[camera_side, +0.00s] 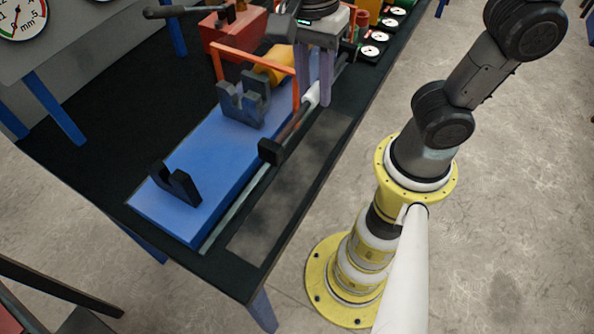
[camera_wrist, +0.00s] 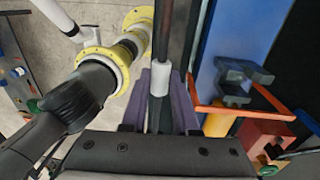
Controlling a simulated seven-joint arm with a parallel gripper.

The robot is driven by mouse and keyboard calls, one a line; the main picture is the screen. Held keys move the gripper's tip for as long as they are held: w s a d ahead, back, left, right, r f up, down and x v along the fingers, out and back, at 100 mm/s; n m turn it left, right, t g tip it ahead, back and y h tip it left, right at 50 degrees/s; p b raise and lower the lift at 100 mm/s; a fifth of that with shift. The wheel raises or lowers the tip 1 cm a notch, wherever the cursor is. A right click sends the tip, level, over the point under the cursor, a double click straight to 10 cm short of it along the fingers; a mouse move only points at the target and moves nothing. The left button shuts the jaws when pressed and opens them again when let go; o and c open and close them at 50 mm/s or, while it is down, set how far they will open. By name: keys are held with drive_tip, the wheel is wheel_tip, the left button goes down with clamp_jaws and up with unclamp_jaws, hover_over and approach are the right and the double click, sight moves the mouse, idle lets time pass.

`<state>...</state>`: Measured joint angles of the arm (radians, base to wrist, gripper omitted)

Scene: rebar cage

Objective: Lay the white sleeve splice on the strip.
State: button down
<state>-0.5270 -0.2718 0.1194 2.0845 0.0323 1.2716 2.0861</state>
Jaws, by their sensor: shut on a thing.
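The white sleeve splice (camera_side: 312,94) is a short white cylinder between the two purple fingers of my gripper (camera_side: 321,103). In the wrist view the sleeve (camera_wrist: 160,79) sits between the fingertips (camera_wrist: 161,90), in line with a dark bar (camera_wrist: 175,35). My gripper is shut on the sleeve; the fingers hide part of it. In the side view the bar (camera_side: 293,122) slopes down left to a black block (camera_side: 271,151). A flat grey-brown strip (camera_side: 285,190) lies on the black table top, along its front edge, and looks bare.
A blue plate (camera_side: 200,160) carries dark notched holders (camera_side: 245,102) (camera_side: 176,183). An orange frame (camera_side: 255,60) rises close to my gripper. A thin grey rod (camera_side: 233,213) runs beside the plate. A red box (camera_side: 233,35) and several small dials (camera_side: 375,37) stand behind.

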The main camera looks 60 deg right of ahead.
drive_tip(key=s+d+f, duration=0.4)
drive_tip(key=s+d, duration=0.1)
drive_tip(key=s, duration=0.4)
hover_over(298, 175)
wheel_tip(298, 175, down, 9)
drive_tip(key=shift+d+f, duration=0.1)
drive_tip(key=shift+f, duration=0.1)
drive_tip(key=shift+w+f, duration=0.15)
drive_tip(key=shift+f, duration=1.6)
drive_tip(key=shift+f, duration=0.2)
drive_tip(key=c, duration=0.7)
unclamp_jaws()
